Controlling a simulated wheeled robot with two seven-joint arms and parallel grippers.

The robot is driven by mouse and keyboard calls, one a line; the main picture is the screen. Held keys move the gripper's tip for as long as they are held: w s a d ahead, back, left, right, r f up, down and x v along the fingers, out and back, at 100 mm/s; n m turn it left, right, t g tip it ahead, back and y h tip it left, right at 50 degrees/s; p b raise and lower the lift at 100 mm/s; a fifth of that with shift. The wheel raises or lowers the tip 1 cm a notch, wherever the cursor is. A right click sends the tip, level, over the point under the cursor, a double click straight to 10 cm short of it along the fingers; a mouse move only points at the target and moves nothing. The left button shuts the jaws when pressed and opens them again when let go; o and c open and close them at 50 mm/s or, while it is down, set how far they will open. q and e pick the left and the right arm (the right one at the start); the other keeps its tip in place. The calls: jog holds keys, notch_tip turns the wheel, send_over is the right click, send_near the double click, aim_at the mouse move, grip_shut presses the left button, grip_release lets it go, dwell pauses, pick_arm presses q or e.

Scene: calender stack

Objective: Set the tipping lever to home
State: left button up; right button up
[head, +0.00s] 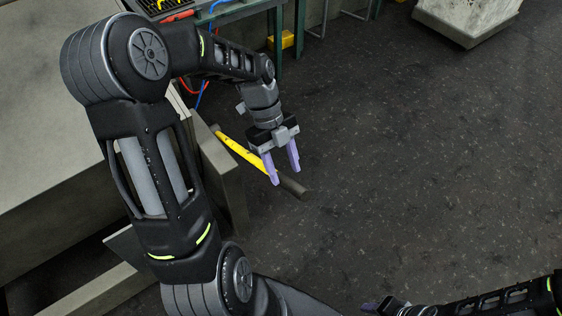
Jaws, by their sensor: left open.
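The lever, which I take to be the tipping lever, is a yellow bar (240,150) with a dark cylindrical grip (293,187) at its lower right end. It slopes down from the side of a grey machine on the left. My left gripper (285,176) is open, with its two purple fingers pointing down by the grip end of the lever. One finger overlaps the bar in the head view; I cannot tell whether it touches. My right gripper (374,306) shows only in part at the bottom edge, away from the lever, and its jaw opening is unclear.
The grey machine body (40,190) fills the left side, partly behind my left arm. A green-legged table (278,40) with red and blue cables stands at the top. A pale block (465,18) stands at the top right. The dark floor (430,150) right of the lever is clear.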

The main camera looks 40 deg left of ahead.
aim_at(287, 179)
pick_arm(q)
jog(key=shift+b+x, duration=1.5)
jog(key=shift+x, duration=1.15)
jog(key=shift+c, duration=0.5)
grip_shut()
